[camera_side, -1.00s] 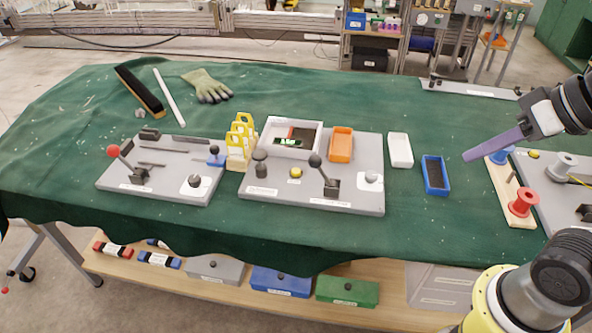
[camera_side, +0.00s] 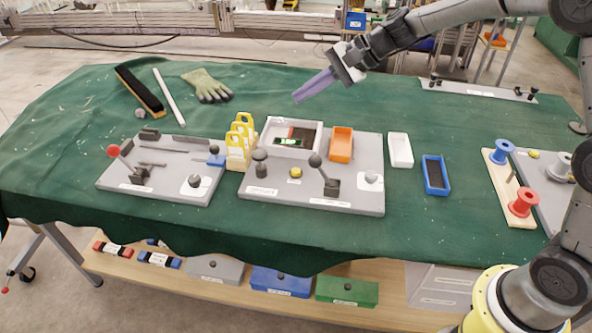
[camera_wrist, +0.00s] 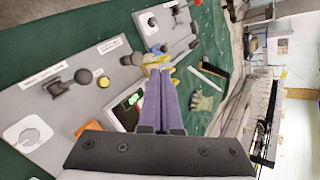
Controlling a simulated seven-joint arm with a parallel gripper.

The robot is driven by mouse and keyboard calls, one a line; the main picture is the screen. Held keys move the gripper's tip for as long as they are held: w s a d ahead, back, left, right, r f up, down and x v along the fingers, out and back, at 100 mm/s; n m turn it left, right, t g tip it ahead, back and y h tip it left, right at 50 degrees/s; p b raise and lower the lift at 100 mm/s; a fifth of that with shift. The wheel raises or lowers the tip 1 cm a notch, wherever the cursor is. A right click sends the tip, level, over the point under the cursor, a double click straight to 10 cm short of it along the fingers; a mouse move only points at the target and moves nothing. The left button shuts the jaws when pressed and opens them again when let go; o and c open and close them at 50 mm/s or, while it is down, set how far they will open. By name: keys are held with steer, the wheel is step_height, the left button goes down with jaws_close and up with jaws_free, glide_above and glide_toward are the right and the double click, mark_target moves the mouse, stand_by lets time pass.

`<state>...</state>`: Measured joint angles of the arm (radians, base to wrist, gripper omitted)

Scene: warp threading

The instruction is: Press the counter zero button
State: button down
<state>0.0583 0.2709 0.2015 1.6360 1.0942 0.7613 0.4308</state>
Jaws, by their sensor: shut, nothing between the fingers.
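My gripper (camera_side: 298,96) has long purple fingers, closed together and empty. In the side view its tips appear in the air above the cloth, behind the middle grey panel (camera_side: 355,200). In the wrist view the fingers (camera_wrist: 160,75) point away from the camera. A round yellow button (camera_side: 295,172) sits on the middle panel, between a black knob and a black lever; it also shows in the wrist view (camera_wrist: 103,82). A small display with green digits (camera_side: 288,142) lies in the white-framed box behind it. The panel labels are too small to read.
A black lever (camera_side: 330,183) stands right of the button and a dark knob (camera_side: 260,163) left of it. An orange tray (camera_side: 341,145) and yellow stands (camera_side: 240,142) are close by. White (camera_side: 400,150) and blue (camera_side: 435,175) trays lie to the right. A glove (camera_side: 207,86) lies at the back.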

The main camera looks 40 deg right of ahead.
steer(key=m, duration=0.1)
glide_above(296, 172)
steer(key=d, duration=0.1)
step_height(296, 172, down, 6)
steer(key=f, duration=0.1)
steer(key=shift+m+g, duration=0.3)
steer(key=shift+g, duration=0.4)
steer(key=f, duration=0.5)
steer(key=shift+d, duration=0.3)
steer(key=shift+f, duration=0.1)
steer(key=shift+f, duration=4.3)
steer(key=shift+f, duration=0.1)
steer(key=shift+f, duration=0.3)
